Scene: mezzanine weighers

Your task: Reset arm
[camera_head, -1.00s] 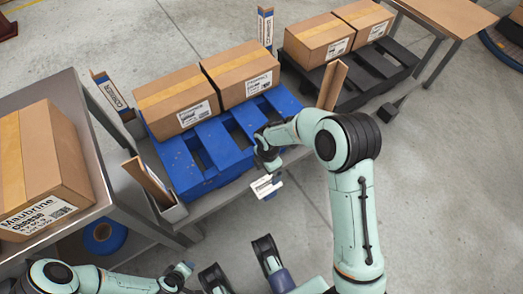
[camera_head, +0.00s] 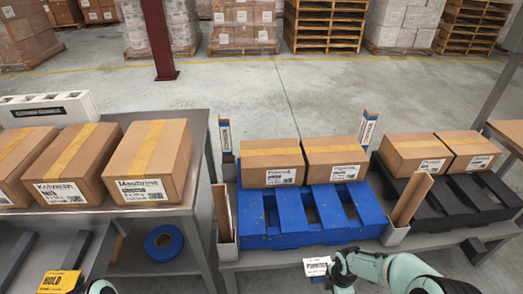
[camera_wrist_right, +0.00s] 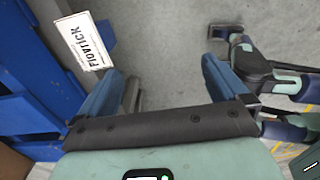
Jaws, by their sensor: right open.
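My right gripper (camera_head: 340,272) is at the bottom right of the head view, beside the front edge of the middle bench. In the right wrist view its two blue fingers (camera_wrist_right: 162,85) are spread, with bare floor between them. A white label card (camera_head: 316,266) is at the bench front, just left of this gripper.
A blue pallet (camera_head: 300,238) carries two cartons on the middle bench. A black pallet (camera_head: 455,208) with two cartons stands right. Several cartons stand on the left table (camera_head: 185,215); a blue roll (camera_head: 165,243) sits below it. Open floor (camera_head: 270,95) lies behind the benches.

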